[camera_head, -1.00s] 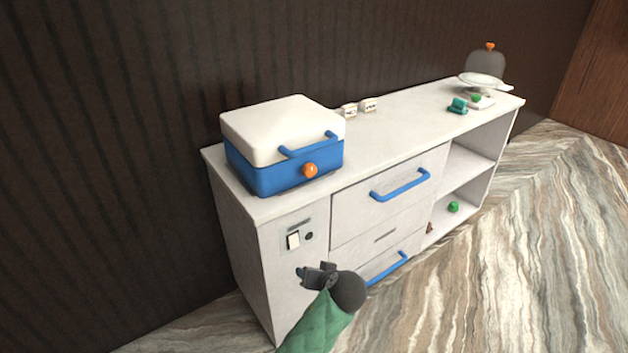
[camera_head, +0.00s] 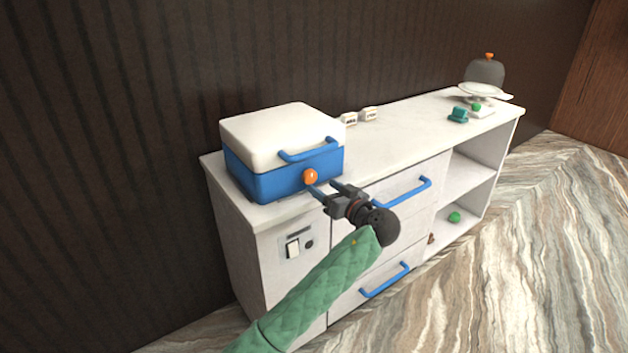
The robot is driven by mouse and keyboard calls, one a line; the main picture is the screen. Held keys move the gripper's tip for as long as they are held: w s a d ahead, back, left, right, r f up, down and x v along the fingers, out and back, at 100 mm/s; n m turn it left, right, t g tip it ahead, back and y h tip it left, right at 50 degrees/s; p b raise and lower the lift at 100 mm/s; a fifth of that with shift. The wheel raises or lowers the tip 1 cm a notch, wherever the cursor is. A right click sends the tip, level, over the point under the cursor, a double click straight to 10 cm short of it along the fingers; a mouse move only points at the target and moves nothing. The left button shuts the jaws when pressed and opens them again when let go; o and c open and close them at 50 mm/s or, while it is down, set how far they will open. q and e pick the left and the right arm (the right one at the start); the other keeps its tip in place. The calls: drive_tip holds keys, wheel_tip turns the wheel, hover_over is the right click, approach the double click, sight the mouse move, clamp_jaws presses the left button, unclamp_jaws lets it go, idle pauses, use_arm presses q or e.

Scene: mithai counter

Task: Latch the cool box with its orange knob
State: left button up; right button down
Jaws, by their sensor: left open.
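The cool box (camera_head: 262,182) stands on the left end of the counter, with a blue body and a closed white lid (camera_head: 280,135). A blue handle (camera_head: 308,150) is on the lid's front edge. The round orange knob (camera_head: 310,176) is on the front face of the blue body, near its right part. My left gripper (camera_head: 324,189) is open just right of and below the knob, its fingers pointing at the box. Nothing shows between the fingers. I cannot tell whether a fingertip touches the knob. My right gripper is not in view.
The white counter (camera_head: 400,134) has blue-handled drawers (camera_head: 402,192) and open shelves at right. A teal item (camera_head: 458,115) and a grey dome (camera_head: 485,72) are at the far end. A switch panel (camera_head: 294,246) is below the box.

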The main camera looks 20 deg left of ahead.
sight(312, 179)
use_arm(q)
drive_tip(key=shift+p+x, duration=0.4)
drive_tip(key=shift+x, duration=2.3)
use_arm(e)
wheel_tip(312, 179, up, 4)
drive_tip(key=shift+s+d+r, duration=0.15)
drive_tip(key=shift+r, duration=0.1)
use_arm(q)
drive_tip(key=c, duration=1)
